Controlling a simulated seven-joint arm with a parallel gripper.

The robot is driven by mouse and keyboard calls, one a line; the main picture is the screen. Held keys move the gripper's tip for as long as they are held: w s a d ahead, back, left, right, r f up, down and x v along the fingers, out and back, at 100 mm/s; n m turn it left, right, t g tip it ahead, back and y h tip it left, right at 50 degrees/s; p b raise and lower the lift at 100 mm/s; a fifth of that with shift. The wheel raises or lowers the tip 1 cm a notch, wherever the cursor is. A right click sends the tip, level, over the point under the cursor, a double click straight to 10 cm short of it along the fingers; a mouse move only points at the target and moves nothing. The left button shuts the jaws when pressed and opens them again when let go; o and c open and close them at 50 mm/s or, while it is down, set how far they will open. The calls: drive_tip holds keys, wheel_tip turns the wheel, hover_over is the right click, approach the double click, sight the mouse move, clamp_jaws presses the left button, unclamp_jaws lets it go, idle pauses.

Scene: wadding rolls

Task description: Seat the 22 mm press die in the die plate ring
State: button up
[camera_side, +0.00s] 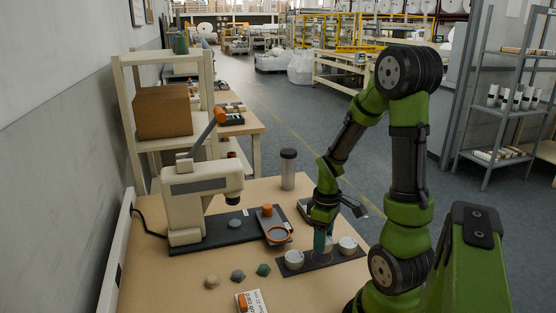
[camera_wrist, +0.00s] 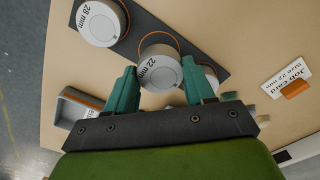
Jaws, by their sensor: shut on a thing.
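The white 22 mm die (camera_wrist: 160,68) is between the teal fingertips of my gripper (camera_wrist: 159,72), which is shut on it. An orange-edged place on the dark die tray shows around the die's upper edge. In the side view my gripper (camera_side: 322,246) points down over the middle of the tray (camera_side: 322,259), and its fingers mostly hide the die. I cannot tell whether the die is clear of the tray. The die plate's orange ring (camera_side: 289,240) lies left of my gripper, at the front right of the press's dark base.
The 28 mm die (camera_wrist: 97,22) sits beside the held die. White dies stand left (camera_side: 294,258) and right (camera_side: 347,243) of my gripper. The press (camera_side: 200,190), a clear jar (camera_side: 288,170), a grey bin (camera_wrist: 75,106), a job card (camera_wrist: 290,77) and several small lumps (camera_side: 238,275) are around.

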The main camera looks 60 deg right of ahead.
wheel_tip(320, 180, up, 5)
drive_tip(key=shift+w+r, duration=0.1)
drive_tip(key=shift+w+a+r, duration=0.1)
drive_tip(key=shift+w+r, duration=0.05)
drive_tip(key=shift+r, duration=0.05)
drive_tip(key=w, duration=1.3)
drive_tip(key=shift+d+f, duration=0.2)
drive_tip(key=shift+f, duration=1.95)
drive_tip(key=shift+f, duration=0.15)
drive_tip(key=shift+f, duration=0.3)
drive_tip(key=shift+f, duration=0.45)
